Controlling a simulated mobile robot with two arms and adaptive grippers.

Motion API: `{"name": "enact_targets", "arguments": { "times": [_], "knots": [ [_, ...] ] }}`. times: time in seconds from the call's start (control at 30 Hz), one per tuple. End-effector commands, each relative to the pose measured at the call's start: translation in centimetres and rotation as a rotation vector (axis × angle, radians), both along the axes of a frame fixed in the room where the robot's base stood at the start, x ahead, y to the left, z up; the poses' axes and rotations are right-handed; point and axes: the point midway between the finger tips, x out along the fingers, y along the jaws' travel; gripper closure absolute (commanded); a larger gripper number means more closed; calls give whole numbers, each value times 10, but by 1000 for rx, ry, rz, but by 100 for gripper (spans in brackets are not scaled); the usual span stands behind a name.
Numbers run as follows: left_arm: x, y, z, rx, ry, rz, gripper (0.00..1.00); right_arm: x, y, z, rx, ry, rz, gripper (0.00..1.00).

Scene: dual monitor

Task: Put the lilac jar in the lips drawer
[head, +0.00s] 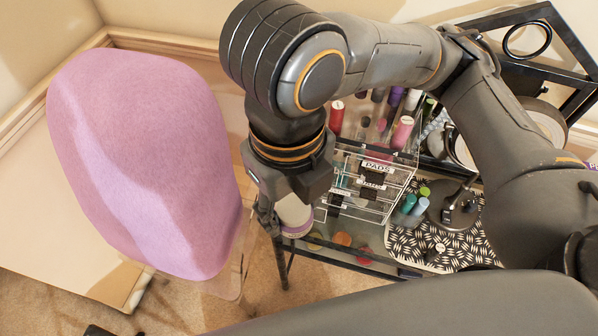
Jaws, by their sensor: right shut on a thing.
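My right gripper (284,207) points down at the left side of the clear drawer unit (372,178). It is shut on the lilac jar (296,217), a pale round jar with a lilac band at its lower end. The jar is held in the air and partly hidden by the gripper. The label of the lips drawer cannot be read here, and I cannot tell how far any drawer is open. My left gripper is out of view.
Lipsticks and bottles (402,132) stand on top of the unit. Teal bottles (410,206) and a round dark stand (452,206) sit on a patterned mat (420,249) to the right. A large pink chair back (140,160) fills the left.

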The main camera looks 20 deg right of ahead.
Motion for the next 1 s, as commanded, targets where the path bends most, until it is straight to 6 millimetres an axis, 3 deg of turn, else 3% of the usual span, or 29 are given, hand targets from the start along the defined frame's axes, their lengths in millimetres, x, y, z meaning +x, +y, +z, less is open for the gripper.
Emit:
{"name": "enact_targets", "arguments": {
  "times": [0.17, 0.47, 0.6, 1.0],
  "knots": [
    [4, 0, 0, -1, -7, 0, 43, 8, -5, -5, 1, 5, 76, 84],
    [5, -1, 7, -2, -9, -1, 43, 74, -33, -35, 0, 6, 67, 84],
    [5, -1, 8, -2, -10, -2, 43, 96, -43, -62, -2, 6, 73, 84],
    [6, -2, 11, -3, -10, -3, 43, 126, -55, -100, -1, 3, 75, 84]
  ]
}}
